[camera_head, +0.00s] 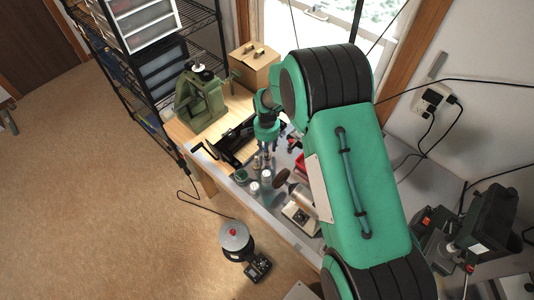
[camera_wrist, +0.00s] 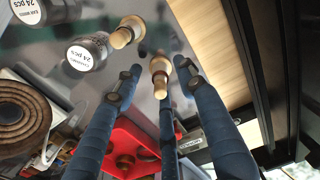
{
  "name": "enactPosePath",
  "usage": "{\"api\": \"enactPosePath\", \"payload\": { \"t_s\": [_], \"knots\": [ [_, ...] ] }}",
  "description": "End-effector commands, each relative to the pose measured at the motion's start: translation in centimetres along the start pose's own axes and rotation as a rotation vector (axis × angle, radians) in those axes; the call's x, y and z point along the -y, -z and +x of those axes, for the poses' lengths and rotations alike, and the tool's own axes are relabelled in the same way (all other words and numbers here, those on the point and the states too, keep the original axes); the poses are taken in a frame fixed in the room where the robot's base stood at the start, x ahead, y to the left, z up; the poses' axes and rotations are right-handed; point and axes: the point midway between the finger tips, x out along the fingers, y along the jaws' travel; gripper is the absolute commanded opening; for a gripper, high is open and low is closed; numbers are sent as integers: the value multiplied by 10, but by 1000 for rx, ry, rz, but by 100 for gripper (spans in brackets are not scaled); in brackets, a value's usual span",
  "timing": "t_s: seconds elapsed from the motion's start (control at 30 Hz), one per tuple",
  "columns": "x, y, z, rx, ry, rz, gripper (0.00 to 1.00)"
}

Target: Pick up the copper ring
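My gripper (camera_head: 265,158) points down at the bench in the head view. In the wrist view its blue fingers (camera_wrist: 158,75) are spread apart. A small copper-coloured piece (camera_wrist: 160,68) shows between the fingertips, with a gap on either side. A similar piece (camera_wrist: 127,32) lies just beyond the left fingertip. Round copper-coloured pieces (camera_wrist: 125,158) sit in a red tray (camera_wrist: 118,137) at the bottom, partly hidden by the fingers. I cannot tell for sure which of these is the copper ring. None is clearly held.
Two labelled jars (camera_wrist: 88,52) stand at the upper left of the wrist view. A brown coiled roll (camera_wrist: 20,115) is at the left. A green machine (camera_head: 200,97) and a cardboard box (camera_head: 254,67) stand behind on the bench. A black tool (camera_head: 236,143) lies close to my gripper.

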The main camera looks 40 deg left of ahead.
Motion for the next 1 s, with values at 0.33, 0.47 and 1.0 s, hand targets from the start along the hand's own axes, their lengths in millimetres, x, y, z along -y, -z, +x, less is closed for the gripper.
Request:
{"api": "enactPosePath", "payload": {
  "t_s": [0.33,0.47,1.0],
  "knots": [
    [0,0,0,0,0,0,40],
    [0,0,0,0,0,0,40],
    [0,0,0,0,0,0,0]
  ]
}}
